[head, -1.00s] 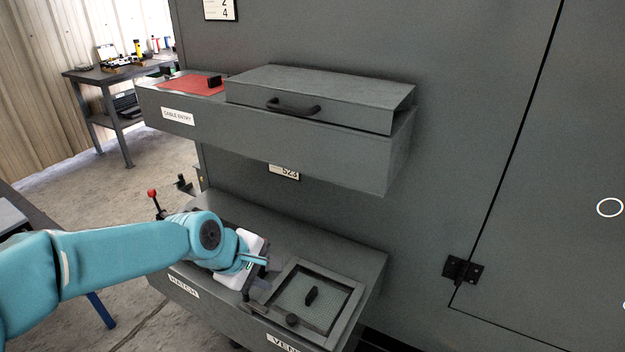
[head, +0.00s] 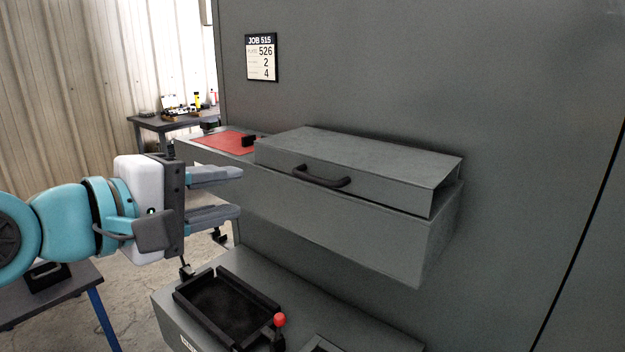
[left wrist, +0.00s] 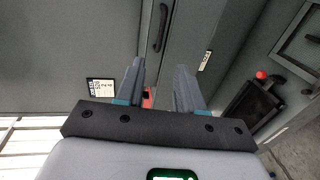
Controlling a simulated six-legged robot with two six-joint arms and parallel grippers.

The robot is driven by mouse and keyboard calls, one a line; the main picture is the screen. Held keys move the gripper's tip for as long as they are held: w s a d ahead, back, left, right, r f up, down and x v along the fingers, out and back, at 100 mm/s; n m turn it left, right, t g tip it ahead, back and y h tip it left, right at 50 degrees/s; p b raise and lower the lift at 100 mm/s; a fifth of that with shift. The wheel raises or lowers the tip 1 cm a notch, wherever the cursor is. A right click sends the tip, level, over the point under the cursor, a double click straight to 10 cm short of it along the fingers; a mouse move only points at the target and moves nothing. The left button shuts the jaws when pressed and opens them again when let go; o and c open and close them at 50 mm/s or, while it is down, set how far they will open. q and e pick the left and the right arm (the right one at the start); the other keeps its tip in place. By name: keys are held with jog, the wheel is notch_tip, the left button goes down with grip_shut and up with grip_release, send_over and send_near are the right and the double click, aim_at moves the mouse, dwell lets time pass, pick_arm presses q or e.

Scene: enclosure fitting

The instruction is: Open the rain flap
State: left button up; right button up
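The rain flap (head: 360,158) is a grey sloped cover with a dark bar handle (head: 322,177) on its front. It lies closed on the upper grey box (head: 340,225) in the head view. In the left wrist view the handle (left wrist: 160,27) shows beyond the fingers, at the top. My left gripper (head: 240,193) is open and empty, its two fingers apart, in front of the upper box's left part and left of the handle. It is not touching the handle. My right gripper is not in view.
A red mat (head: 225,141) with a small black block (head: 249,141) lies left of the flap. Below is a lower box with a black tray (head: 228,308) and a red-knobbed lever (head: 280,322). A workbench (head: 150,122) stands behind left.

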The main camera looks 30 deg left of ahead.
aim_at(313, 180)
pick_arm(q)
jog(key=x, duration=1.6)
jog(key=shift+w+d+f, duration=0.2)
jog(key=shift+w, duration=0.15)
jog(key=shift+s+r, duration=0.1)
jog(key=shift+s, duration=0.05)
grip_shut()
